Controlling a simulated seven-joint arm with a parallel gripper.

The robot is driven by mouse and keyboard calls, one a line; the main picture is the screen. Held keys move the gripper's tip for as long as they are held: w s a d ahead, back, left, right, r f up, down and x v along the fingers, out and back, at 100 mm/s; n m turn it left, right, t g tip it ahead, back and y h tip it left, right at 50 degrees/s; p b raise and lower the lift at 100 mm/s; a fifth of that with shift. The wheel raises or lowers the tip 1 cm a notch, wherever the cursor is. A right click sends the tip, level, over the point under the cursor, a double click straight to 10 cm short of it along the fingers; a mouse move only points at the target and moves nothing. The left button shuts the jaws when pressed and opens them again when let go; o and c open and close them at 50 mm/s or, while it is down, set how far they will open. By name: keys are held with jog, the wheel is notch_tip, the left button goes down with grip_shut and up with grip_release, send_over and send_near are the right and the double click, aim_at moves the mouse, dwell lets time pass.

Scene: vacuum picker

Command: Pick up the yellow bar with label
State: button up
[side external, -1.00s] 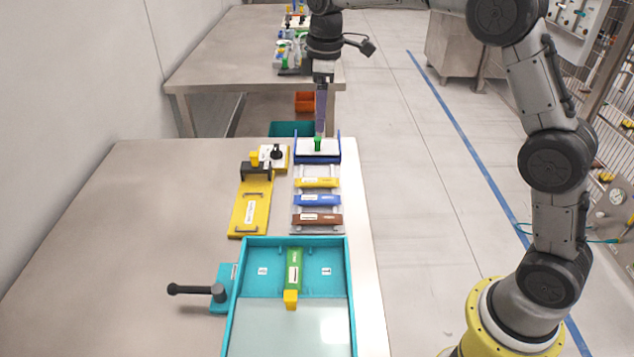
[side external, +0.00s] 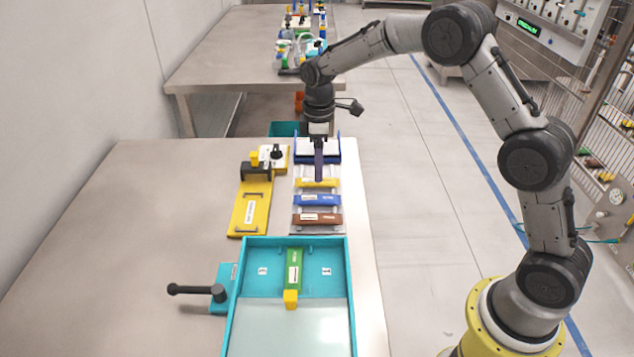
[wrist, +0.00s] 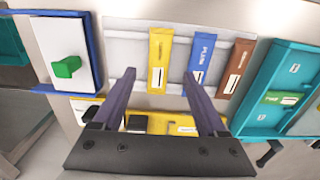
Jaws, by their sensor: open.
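The yellow bar with a white label (side external: 327,183) lies across the grey rack, above the blue bar (side external: 317,200) and the brown bar (side external: 317,218). In the wrist view the yellow bar (wrist: 160,58) is in full sight, with its label at the lower end. My gripper (side external: 319,180) is over the rack at the yellow bar and hides part of it in the side view. I cannot tell the exact height of the fingertips over the bar.
A blue-sided holder (side external: 338,154) with a white block stands behind the rack. A yellow plate (side external: 263,210) with handles lies to the left. A teal tray (side external: 238,285) with a green bar (side external: 293,262) is in front. The left tabletop is clear.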

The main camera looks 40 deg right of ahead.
aim_at(302, 182)
jog(key=shift+d+f, duration=0.1)
jog(key=shift+f, duration=1.9)
grip_shut()
